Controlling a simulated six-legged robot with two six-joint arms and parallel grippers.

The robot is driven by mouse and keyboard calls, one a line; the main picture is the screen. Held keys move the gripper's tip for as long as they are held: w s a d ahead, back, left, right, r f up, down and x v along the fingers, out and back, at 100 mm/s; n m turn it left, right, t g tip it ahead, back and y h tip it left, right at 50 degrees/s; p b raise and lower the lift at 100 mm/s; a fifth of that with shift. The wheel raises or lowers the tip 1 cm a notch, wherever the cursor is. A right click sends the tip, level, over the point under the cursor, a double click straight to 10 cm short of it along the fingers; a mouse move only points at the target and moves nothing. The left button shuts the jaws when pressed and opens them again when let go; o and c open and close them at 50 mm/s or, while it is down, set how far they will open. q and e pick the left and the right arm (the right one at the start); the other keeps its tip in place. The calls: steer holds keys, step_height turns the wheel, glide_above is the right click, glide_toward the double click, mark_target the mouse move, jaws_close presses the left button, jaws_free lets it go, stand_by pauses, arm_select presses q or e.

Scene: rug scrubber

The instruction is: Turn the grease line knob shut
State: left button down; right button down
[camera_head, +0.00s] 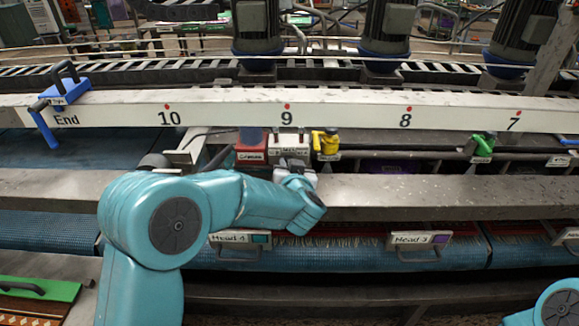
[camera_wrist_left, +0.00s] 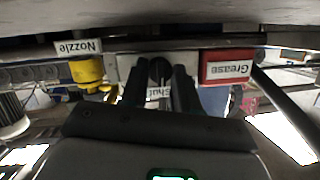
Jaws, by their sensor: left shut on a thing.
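The grease line knob (camera_wrist_left: 159,70) is a dark round knob on a pale plate, upside down in the left wrist view. My left gripper (camera_wrist_left: 160,84) has its two dark fingers closed on either side of the knob. A white label reading "Shut" (camera_wrist_left: 158,92) shows between the fingers. The red block with the "Grease" label (camera_wrist_left: 227,69) is beside the plate. In the head view my left gripper (camera_head: 293,166) reaches the pale box (camera_head: 288,145) right of the red block (camera_head: 251,148); the knob is hidden there. My right gripper is out of view.
A yellow valve (camera_head: 326,143) stands close to the right of the pale box, by the "Nozzle" label (camera_wrist_left: 78,47). A green valve (camera_head: 483,146) is farther right. A numbered white beam (camera_head: 350,115) runs above, and a grey metal rail (camera_head: 420,195) runs below.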

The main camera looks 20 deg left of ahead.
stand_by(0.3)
arm_select(q)
steer(key=c, duration=0.8)
jaws_free()
steer(key=shift+c, duration=0.2)
steer(key=b+v, duration=0.3)
steer(key=v, duration=1.3)
steer(key=shift+s, duration=0.2)
